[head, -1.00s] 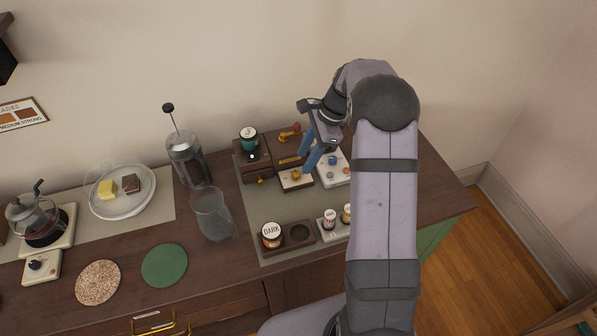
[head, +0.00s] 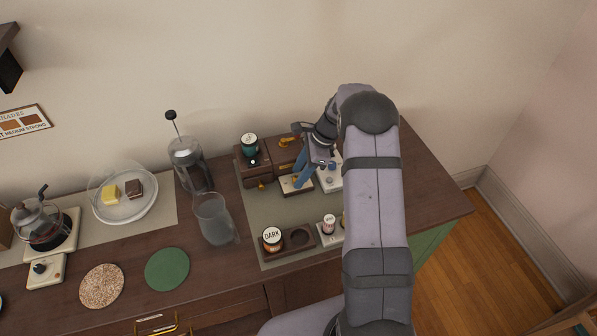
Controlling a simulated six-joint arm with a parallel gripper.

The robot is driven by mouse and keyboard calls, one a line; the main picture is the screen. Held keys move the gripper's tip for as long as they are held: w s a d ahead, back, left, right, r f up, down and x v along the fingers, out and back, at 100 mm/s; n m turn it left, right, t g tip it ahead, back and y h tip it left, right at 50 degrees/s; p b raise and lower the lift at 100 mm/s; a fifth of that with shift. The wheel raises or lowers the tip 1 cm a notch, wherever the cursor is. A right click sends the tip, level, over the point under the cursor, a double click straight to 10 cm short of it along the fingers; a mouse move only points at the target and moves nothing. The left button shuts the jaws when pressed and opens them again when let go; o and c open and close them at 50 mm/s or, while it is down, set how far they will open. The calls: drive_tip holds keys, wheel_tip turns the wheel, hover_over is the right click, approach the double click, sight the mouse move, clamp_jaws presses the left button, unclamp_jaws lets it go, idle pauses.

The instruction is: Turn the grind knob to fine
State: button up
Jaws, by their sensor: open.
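A dark wooden box (head: 284,160) with a brass handle on top stands at the back of the counter. In front of it is a small cream panel (head: 288,190); the knob there is mostly hidden by my gripper's blue fingers. No grind marking is readable, so I cannot tell which way a knob points. My gripper (head: 302,177) is open, fingers pointing down over this panel. I cannot tell whether it touches the knob. A second pale panel (head: 328,182) with small knobs sits just right, partly covered by my gripper and arm.
Left of the box stands another wooden box with a dark green cup (head: 250,144). A French press (head: 189,165) and a glass jug (head: 213,220) stand farther left. A jar marked DARK (head: 271,240) sits in a wooden holder in front. Bare mat lies between.

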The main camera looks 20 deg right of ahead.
drive_tip(key=shift+a+f, duration=0.25)
drive_tip(key=shift+f, duration=0.25)
clamp_jaws()
